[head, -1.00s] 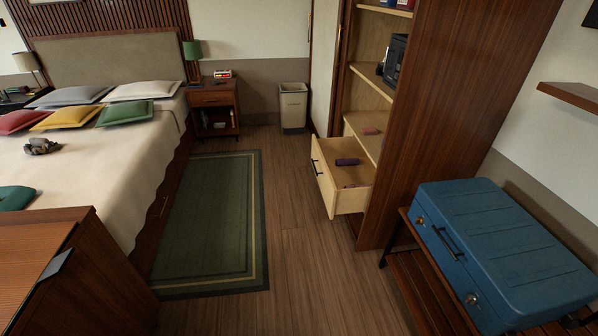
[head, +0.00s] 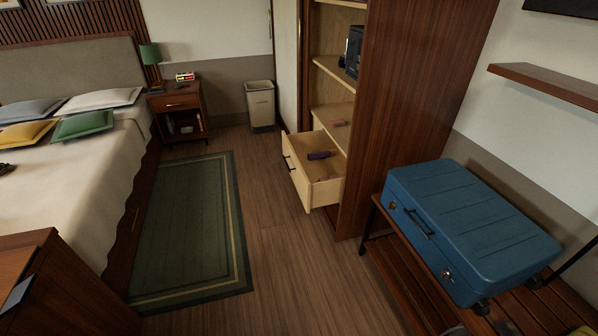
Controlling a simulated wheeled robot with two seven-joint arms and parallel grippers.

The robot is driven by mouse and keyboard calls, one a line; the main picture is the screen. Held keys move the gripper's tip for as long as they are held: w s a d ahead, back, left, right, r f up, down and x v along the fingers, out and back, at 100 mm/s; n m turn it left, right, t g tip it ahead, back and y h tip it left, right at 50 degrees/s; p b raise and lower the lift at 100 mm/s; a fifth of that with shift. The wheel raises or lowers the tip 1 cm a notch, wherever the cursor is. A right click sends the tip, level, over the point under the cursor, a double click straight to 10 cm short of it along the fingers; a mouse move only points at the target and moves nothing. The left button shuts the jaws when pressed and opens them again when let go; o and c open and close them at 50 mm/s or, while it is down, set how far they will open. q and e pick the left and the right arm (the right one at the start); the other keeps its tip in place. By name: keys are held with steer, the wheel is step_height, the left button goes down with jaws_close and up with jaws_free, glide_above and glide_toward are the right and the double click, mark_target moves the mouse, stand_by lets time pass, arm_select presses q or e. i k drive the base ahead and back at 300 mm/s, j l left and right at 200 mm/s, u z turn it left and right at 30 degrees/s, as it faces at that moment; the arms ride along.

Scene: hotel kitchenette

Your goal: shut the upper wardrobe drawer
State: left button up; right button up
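The wardrobe (head: 412,110) stands right of the middle with open shelves facing left. Its upper drawer (head: 304,186) is pulled out to the left, with a dark bar handle (head: 288,164) on its pale front. A purple item (head: 318,155) and a small pinkish item (head: 325,178) lie in the drawer. Neither of my grippers shows in the head view. Any drawer below is hidden or cannot be told apart.
A blue suitcase (head: 475,228) lies on a wooden luggage rack (head: 388,268) at the right, near the wardrobe. A green rug (head: 188,230) and bare floor (head: 275,265) lie left of the drawer. The bed (head: 75,190) is farther left. A bin (head: 260,106) stands behind.

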mark_target(305, 174)
steer(key=i+z, duration=0.35)
steer(key=i+j+z, duration=0.1)
steer(key=z, duration=0.3)
steer(key=i+j+z, duration=0.2)
steer(key=z, duration=0.15)
steer(key=j, duration=0.1)
